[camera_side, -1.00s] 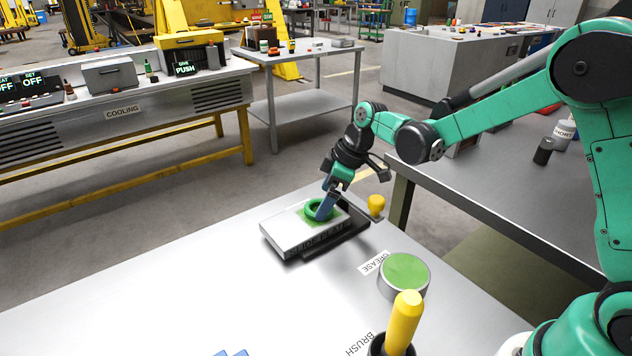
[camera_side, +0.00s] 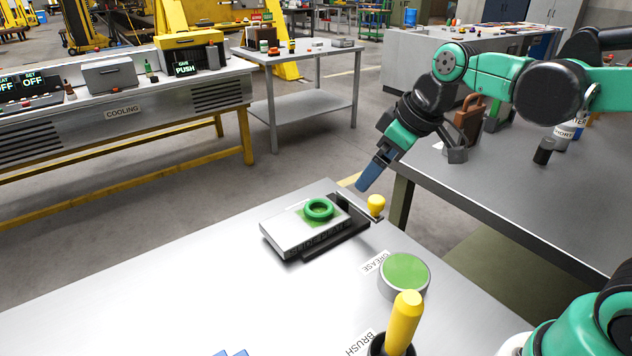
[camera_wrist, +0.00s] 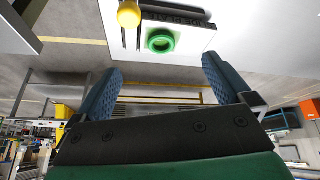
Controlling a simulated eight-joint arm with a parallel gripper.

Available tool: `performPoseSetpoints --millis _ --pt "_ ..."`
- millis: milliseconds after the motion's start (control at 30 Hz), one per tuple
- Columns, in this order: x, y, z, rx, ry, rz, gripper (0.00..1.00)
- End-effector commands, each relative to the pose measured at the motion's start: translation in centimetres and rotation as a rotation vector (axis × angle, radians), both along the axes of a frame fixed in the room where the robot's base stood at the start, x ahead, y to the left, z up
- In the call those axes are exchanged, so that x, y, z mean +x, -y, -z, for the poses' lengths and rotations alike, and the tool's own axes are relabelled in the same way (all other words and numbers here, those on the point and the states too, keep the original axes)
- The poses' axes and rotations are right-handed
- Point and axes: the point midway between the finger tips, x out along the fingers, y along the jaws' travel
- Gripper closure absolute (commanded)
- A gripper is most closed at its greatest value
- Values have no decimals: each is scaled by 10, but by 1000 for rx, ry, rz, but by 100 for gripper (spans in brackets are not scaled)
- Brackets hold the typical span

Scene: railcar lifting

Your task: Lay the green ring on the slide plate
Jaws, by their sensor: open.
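The green ring (camera_side: 319,208) lies flat on the slide plate (camera_side: 285,236), on a green patch on its top. In the wrist view the ring (camera_wrist: 161,40) shows whole on the plate (camera_wrist: 195,38), with nothing gripping it. My gripper (camera_side: 366,184) is up and to the right of the plate, clear of the ring, with blue fingers pointing down and left. In the wrist view its two blue fingers (camera_wrist: 160,78) are wide apart with nothing between them.
A yellow knob (camera_side: 376,204) stands right beside the plate. A grease tin (camera_side: 404,273) and a brush with a yellow handle (camera_side: 404,320) stand nearer on the same table. A grey bench (camera_side: 510,190) is at the right.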

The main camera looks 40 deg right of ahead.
Motion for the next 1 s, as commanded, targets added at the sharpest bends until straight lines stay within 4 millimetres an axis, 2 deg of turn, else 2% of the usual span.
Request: performPoseSetpoints --millis 33,100,300,1000 --pt "-14 -2 3 6 24 59 2" --pt "-28 -3 8 21 62 149 2" --pt "-50 -3 21 68 140 307 2" --pt "-54 -3 24 81 155 340 2"
